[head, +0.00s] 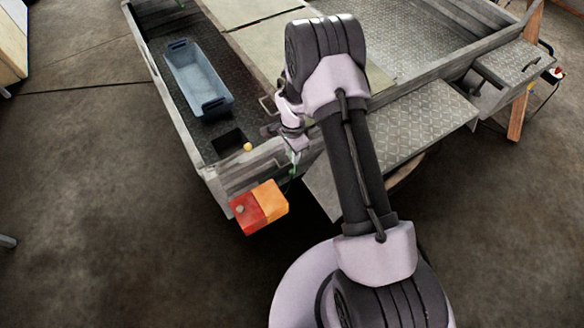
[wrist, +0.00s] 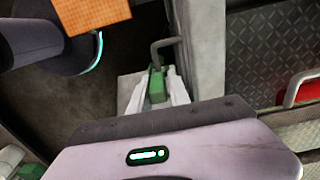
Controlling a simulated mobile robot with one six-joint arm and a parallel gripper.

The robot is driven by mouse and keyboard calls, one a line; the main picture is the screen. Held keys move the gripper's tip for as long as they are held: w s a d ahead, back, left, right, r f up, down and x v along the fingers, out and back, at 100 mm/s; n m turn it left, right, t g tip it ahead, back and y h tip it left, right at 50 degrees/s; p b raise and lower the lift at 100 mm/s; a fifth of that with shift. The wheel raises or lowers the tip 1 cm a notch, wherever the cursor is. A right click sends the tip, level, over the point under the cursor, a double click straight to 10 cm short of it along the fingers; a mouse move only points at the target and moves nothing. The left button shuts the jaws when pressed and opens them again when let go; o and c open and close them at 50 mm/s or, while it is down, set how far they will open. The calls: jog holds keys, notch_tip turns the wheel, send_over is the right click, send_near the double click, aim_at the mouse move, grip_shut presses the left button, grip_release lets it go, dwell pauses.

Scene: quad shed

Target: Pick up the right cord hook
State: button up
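The cord hook (wrist: 165,43) is a bent grey rod with a green block (wrist: 157,84) at its lower end. In the wrist view its upper end reaches right to the trailer's pale side rail. My gripper (wrist: 156,90) has its two pale fingers close on both sides of the green block, with no clear gap. In the head view my gripper (head: 294,150) is at the outside of the trailer's near end. A thin green piece (head: 292,183) shows just below it. The hook itself is mostly hidden there by my arm.
The trailer (head: 180,125) holds a long blue bin (head: 198,78) and a small yellow ball (head: 248,147). A red and orange lamp block (head: 260,207) sticks out at its near corner, left of my gripper. A tread-plate fender (head: 405,130) lies right of my arm. Open floor is at the left.

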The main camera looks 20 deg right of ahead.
grip_shut()
jog(key=shift+s, duration=0.1)
notch_tip(320, 180, up, 4)
jog(key=shift+f+p, duration=0.15)
jog(key=shift+p, duration=0.85)
jog(key=s+r+p, duration=0.1)
jog(key=s+p, duration=0.2)
jog(key=s, duration=1.3)
jog(key=shift+a, duration=0.35)
jog(key=shift+r, duration=0.1)
